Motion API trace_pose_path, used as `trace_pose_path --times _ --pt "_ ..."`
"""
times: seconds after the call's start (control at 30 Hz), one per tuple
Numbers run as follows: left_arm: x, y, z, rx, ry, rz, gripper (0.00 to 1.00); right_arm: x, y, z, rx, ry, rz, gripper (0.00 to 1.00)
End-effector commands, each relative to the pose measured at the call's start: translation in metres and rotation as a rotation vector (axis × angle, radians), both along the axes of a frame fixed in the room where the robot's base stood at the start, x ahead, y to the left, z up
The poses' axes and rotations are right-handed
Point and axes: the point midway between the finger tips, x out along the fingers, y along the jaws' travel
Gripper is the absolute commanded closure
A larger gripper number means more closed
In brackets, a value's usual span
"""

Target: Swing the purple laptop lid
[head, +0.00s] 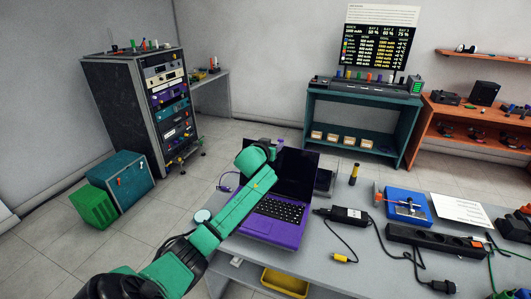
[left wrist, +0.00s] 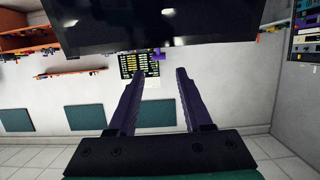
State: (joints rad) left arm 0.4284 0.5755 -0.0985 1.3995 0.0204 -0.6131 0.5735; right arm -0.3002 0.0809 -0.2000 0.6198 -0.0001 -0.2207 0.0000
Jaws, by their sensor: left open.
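The purple laptop (head: 272,222) stands on the grey table, with its keyboard facing the front. Its lid (head: 298,172) is raised, with the dark screen towards me. My left arm crosses the laptop's left side and covers part of the base and lid. My left gripper (head: 279,143) is at the upper left corner of the lid. In the left wrist view, the gripper (left wrist: 160,72) is open, with nothing between its two dark fingers. A wide dark panel, apparently the lid (left wrist: 180,25), spans the top, beyond the fingertips. I cannot tell whether they touch. My right gripper is not in view.
A black power adapter (head: 343,215) lies right of the laptop. A blue device (head: 409,204), a power strip (head: 437,242) and cables are farther right. A yellow bin (head: 285,281) is below the tabletop. An equipment rack (head: 140,110) stands back left.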

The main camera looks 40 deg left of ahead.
Motion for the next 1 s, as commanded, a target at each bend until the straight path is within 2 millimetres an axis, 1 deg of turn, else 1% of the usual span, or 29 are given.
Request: trace_pose_path --times 0.03,0.17,0.3,0.5,0.67,0.7,0.73,0.77,0.8,0.83,1.0 --pt "0.003 0.001 -0.005 0.0 0.0 0.0 0.5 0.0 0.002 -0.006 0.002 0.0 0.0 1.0" --pt "0.016 0.005 -0.012 0.001 0.0 0.0 0.5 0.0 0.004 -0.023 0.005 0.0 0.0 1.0" --pt "0.035 0.011 -0.02 0.0 0.001 0.0 0.5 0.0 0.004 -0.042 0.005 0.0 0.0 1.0" --pt "0.056 0.019 -0.026 0.001 0.003 0.0 0.5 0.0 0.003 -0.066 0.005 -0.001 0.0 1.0" --pt "0.069 0.023 -0.029 0.0 0.002 0.0 0.5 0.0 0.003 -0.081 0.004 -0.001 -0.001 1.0" --pt "0.069 0.023 -0.026 0.001 0.005 -0.001 0.58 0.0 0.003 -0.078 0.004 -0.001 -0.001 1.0" --pt "0.069 0.023 -0.025 0.002 0.006 -0.002 0.69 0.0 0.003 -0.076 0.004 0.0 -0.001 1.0" --pt "0.069 0.023 -0.025 0.002 0.006 -0.002 0.81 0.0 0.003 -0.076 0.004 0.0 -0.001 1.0" --pt "0.069 0.023 -0.025 0.002 0.006 -0.002 0.96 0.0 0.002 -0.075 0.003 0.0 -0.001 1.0" --pt "0.069 0.023 -0.025 0.002 0.006 -0.002 1.0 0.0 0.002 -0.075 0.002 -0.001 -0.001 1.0" --pt "0.067 0.022 -0.023 0.002 0.006 -0.002 1.0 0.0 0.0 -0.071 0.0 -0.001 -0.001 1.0"
